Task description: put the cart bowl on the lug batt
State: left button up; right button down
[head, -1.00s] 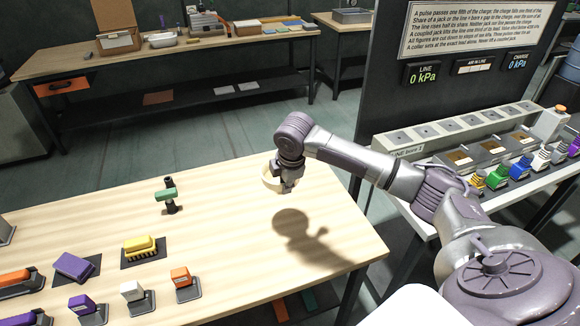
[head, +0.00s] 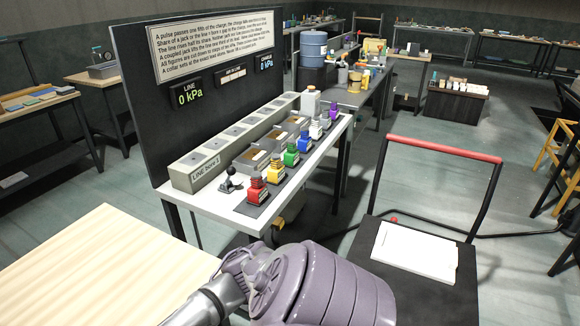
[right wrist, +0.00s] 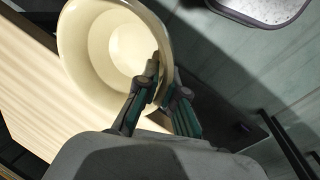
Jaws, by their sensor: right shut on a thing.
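A cream, round, deep bowl (right wrist: 105,52) fills the upper left of the right wrist view, its open mouth towards the camera. My right gripper (right wrist: 158,78) is shut on the bowl's wall at its right side, one finger inside and one outside. The bowl overlaps the pale table edge in that view; its height above it is hard to judge. The gripper and bowl are outside the head view. I cannot identify the lug batt for certain. My left gripper is not in view.
A black cart (head: 425,295) with a red-topped handle carries a white slab (head: 415,250) at the right. The wooden table (head: 85,270) is bare in its visible part. A bench (head: 225,205) with colored blocks and a dark panel stands between. A pale rounded plate (right wrist: 265,8) shows in the wrist view.

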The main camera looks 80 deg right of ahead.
aim_at(423, 251)
jog(key=k+j+z, duration=0.1)
jog(key=k, duration=0.5)
jog(key=k+j+z, duration=0.1)
jog(key=k, duration=0.45)
jog(key=k+l+z, duration=0.1)
jog(key=l, duration=0.25)
jog(key=k+l+z, duration=0.1)
jog(key=k+l, duration=0.3)
jog(key=l, duration=0.35)
jog(key=k+l+z, duration=0.15)
jog(key=l, duration=0.2)
jog(key=k+l+z, duration=0.1)
jog(key=l, duration=0.9)
jog(key=i+l+z, duration=0.1)
jog(key=l, duration=0.55)
